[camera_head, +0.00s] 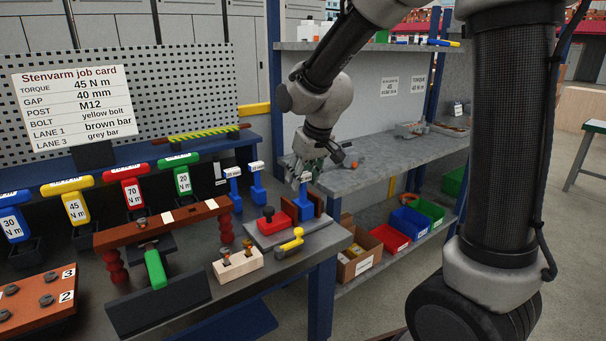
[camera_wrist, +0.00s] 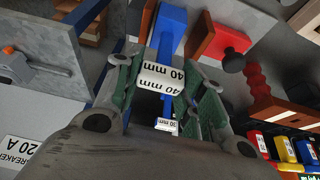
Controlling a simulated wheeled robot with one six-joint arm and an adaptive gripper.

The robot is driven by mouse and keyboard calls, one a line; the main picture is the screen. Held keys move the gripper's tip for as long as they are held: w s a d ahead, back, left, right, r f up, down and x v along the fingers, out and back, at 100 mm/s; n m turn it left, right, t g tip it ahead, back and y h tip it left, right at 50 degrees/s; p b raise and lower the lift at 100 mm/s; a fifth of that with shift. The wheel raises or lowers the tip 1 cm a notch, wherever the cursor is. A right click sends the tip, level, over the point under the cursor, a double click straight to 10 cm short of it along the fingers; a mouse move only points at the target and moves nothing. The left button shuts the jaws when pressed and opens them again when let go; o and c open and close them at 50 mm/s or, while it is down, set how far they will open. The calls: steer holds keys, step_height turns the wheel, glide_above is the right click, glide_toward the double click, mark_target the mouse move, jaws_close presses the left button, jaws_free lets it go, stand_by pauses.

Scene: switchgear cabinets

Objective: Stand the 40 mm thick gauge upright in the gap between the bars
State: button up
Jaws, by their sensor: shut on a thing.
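My gripper (camera_head: 304,178) is shut on the white-labelled top of the blue 40 mm gauge (camera_head: 306,207), over the right end of the bench. In the wrist view the gauge (camera_wrist: 172,30) shows its "40 mm" label between the fingers (camera_wrist: 164,80), and its blue body runs away from them. The gauge looks upright in the head view. Brown bars (camera_head: 318,203) stand close by it; one bar (camera_wrist: 202,30) is right beside it in the wrist view. Its foot is partly hidden, so I cannot tell whether it touches the base.
A red block with a knob (camera_head: 270,220) sits left of the gauge on a grey plate. Two other blue gauges (camera_head: 233,187) (camera_head: 257,183) stand behind it. A yellow handle (camera_head: 291,243) and a wooden block with bolts (camera_head: 238,265) are in front. A grey shelf (camera_head: 380,165) lies beyond.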

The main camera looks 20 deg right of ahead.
stand_by(0.3)
steer(key=o, duration=1.4)
steer(key=shift+o, duration=0.2)
steer(key=v, duration=1.2)
steer(key=s+d+f+m, duration=0.1)
steer(key=s+d, duration=0.5)
steer(key=s, duration=0.5)
steer(key=s+d+f+m+h, duration=0.1)
steer(key=s+d+m, duration=0.1)
steer(key=s+d, duration=0.5)
steer(key=s, duration=0.4)
steer(key=shift+d+f+m, duration=0.25)
steer(key=shift+f+m, duration=0.05)
steer(key=shift+f, duration=0.05)
